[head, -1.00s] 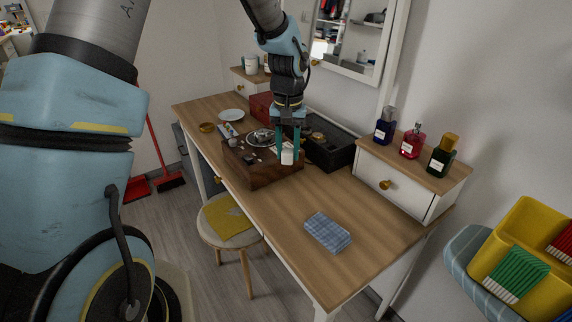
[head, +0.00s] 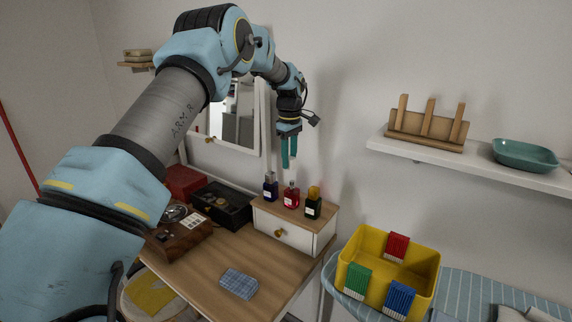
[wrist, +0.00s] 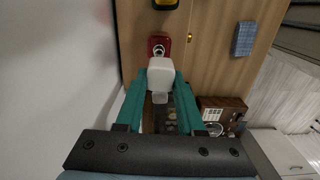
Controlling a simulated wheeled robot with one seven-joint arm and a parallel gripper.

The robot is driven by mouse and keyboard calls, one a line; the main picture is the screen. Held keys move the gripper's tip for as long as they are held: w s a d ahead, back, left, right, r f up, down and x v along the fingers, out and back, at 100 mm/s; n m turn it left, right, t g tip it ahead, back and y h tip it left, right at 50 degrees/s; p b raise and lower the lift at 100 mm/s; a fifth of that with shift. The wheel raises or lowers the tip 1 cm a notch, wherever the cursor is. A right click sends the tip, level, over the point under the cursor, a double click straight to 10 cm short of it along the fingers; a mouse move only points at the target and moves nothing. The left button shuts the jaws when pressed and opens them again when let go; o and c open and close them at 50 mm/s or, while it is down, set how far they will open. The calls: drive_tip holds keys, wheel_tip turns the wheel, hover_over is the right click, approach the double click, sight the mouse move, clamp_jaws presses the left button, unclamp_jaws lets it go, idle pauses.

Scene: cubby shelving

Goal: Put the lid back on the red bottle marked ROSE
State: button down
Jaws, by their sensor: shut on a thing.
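The red bottle (head: 291,197) stands upright between two other bottles on the small drawer unit. In the wrist view the red bottle (wrist: 159,42) shows a bare round neck with no lid on it. Its label is too small to read. My gripper (head: 289,160) is above the red bottle, apart from it, fingers pointing down. In the wrist view my gripper (wrist: 161,88) is shut on a whitish, block-shaped lid (wrist: 161,73). The lid is barely visible in the head view.
A dark blue bottle (head: 270,186) stands left of the red one, and a dark bottle with a gold cap (head: 313,205) stands right. The drawer unit (head: 297,238) sits on the wooden desk by the wall. A mirror (head: 232,125) hangs behind. A wall shelf (head: 480,165) is at right.

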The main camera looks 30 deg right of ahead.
sight(291, 169)
drive_tip(key=shift+s+d, duration=0.1)
drive_tip(key=shift+d, duration=0.1)
drive_tip(key=shift+f+b, duration=0.35)
drive_tip(key=shift+f, duration=0.05)
drive_tip(key=shift+f+b, duration=1.1)
drive_tip(key=shift+f, duration=0.55)
drive_tip(key=shift+f+b, duration=0.3)
drive_tip(key=shift+f, duration=1.3)
idle(1.9)
drive_tip(key=shift+c, duration=0.2)
unclamp_jaws()
idle(0.6)
drive_tip(key=shift+r, duration=0.15)
